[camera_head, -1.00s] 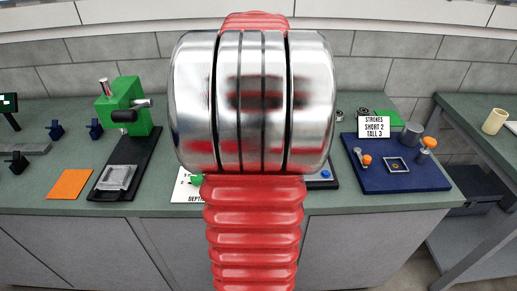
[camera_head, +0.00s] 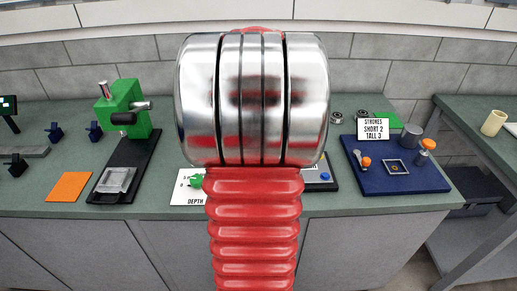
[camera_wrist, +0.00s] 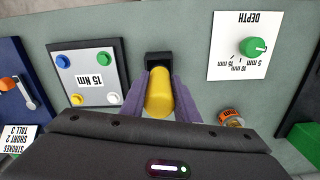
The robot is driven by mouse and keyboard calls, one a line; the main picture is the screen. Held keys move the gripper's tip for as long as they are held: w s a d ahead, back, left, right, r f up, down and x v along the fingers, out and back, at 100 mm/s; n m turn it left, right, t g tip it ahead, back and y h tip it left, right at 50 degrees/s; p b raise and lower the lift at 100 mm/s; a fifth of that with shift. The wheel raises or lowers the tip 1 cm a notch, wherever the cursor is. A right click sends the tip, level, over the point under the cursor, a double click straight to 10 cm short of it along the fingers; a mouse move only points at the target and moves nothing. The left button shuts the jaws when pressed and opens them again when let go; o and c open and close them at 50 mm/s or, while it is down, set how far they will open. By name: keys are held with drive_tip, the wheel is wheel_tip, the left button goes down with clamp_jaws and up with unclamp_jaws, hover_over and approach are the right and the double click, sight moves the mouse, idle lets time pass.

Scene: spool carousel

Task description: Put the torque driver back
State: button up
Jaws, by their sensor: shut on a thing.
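In the wrist view my gripper (camera_wrist: 160,88) has its two purple fingers shut on a yellow rounded handle (camera_wrist: 159,100), which I take to be the torque driver. A black block (camera_wrist: 159,58) shows just beyond the yellow handle, above the grey-green bench. I cannot tell whether the driver touches this block or is in it, as the lower end of the driver is hidden. In the head view my own red and silver arm covers the middle, so the gripper and driver are hidden there.
A 15 Nm panel (camera_wrist: 88,75) with coloured corner spots lies left of my gripper. A white depth card (camera_wrist: 243,46) with a green knob lies right. A small orange-labelled piece (camera_wrist: 231,117) is close by the right finger. A blue tray (camera_head: 393,173) and green press (camera_head: 123,110) stand farther off.

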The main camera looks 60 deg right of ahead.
drive_tip(key=o, duration=1.2)
wheel_tip(320, 180, up, 12)
drive_tip(key=shift+r, duration=0.1)
drive_tip(key=shift+a, duration=0.1)
idle(0.7)
